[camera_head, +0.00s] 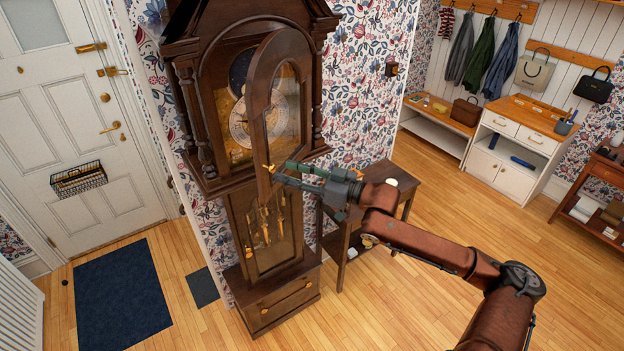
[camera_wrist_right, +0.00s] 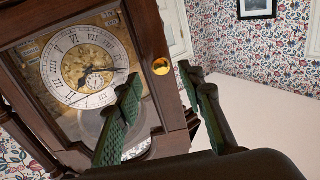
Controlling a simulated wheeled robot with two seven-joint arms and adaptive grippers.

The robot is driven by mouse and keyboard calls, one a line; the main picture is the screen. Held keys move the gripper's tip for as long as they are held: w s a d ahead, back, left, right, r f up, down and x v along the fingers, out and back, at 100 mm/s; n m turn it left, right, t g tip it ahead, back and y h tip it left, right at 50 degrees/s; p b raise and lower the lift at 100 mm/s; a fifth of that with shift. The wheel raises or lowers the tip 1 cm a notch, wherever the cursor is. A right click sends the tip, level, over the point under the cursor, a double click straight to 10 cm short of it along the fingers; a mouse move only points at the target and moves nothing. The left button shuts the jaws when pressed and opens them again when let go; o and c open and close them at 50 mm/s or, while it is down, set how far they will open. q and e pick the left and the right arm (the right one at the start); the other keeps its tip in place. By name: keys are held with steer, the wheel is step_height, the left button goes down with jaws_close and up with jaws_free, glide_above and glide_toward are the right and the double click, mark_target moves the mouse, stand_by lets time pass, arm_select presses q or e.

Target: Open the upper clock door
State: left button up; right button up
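The tall dark wood clock (camera_head: 192,125) stands against the papered wall. Its upper clock door (camera_head: 262,120), arched and glazed, stands partly open, swung out from the case with its free edge towards me. The dial (camera_head: 238,122) shows beside and through it; the dial also shows in the wrist view (camera_wrist_right: 82,68). A small brass knob (camera_wrist_right: 161,66) is on the door's free edge. My right gripper (camera_head: 282,172) is open at the knob, its green-padded fingers apart with the knob between their tips in the wrist view; contact cannot be told. My left gripper is not in view.
The lower clock door (camera_head: 265,232) with pendulum and weights behind it is below. A dark side table (camera_head: 400,178) stands close to the clock's right, under my right arm. A blue mat (camera_head: 120,295) lies left. Wooden floor is free at the front right.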

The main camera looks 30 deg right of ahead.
steer(key=v, duration=0.8)
stand_by(0.4)
